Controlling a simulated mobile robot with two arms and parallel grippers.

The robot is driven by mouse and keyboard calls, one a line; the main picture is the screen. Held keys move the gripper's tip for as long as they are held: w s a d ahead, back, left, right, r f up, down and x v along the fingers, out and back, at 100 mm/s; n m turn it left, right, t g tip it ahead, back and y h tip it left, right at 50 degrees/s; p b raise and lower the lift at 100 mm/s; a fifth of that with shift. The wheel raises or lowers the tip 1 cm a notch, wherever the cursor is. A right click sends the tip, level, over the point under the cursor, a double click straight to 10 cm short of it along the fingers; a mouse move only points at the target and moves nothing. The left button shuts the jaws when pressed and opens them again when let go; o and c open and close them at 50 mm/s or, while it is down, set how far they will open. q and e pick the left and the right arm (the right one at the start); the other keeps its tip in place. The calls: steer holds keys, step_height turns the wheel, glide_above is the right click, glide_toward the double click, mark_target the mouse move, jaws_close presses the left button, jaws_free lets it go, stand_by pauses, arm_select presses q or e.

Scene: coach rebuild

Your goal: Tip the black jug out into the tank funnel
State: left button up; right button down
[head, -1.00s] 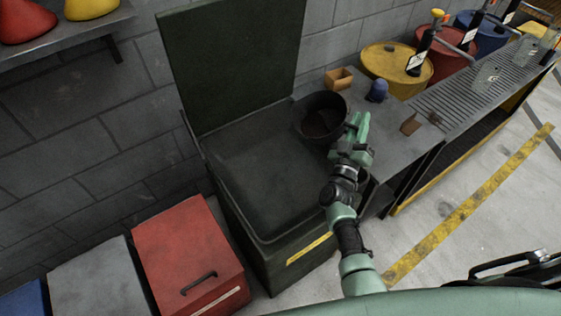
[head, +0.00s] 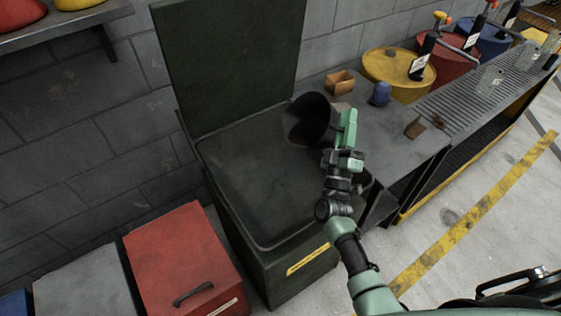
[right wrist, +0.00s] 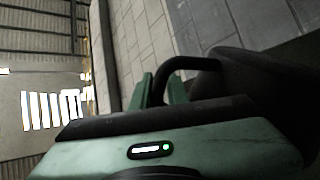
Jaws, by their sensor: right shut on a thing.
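The black jug (head: 312,119) is tilted over the dark green open bin (head: 240,226), its wide mouth turned toward the left. My right gripper (head: 346,130) is shut on the jug at its right side. In the right wrist view the green fingers (right wrist: 162,92) close around the jug's curved black handle (right wrist: 184,64). I see nothing pouring from the mouth, and the jug's inside is too dark to read. I cannot pick out a separate tank funnel; the bin's inside looks dark and plain. My left gripper is not in view.
The bin's raised lid (head: 225,60) stands behind it. A red box (head: 182,260) is at its left. On the bench at right are an orange-brown box (head: 340,82), a blue object (head: 380,94) and a brown piece (head: 414,127). Drums, one yellow (head: 398,72), stand behind.

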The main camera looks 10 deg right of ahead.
steer(key=shift+a+r, duration=0.15)
steer(key=shift+r, duration=0.1)
steer(key=shift+s+a+r+n+t+y+b, duration=0.15)
steer(key=shift+a+n+t+y+b, duration=0.15)
steer(key=shift+n, duration=0.3)
steer(key=shift+w+a+r+n+t+y+b, duration=0.1)
steer(key=shift+a+r+n+t+y+b, duration=0.1)
steer(key=shift+a+n+t+y, duration=0.3)
steer(key=shift+s+a+r+n+t+y+b, duration=0.1)
steer(key=shift+a+n+t+y+b, duration=0.15)
steer(key=shift+n, duration=0.45)
steer(key=shift+a+n+t+y+b, duration=0.25)
steer(key=shift+n+t+y+b, duration=0.2)
steer(key=shift+n, duration=0.15)
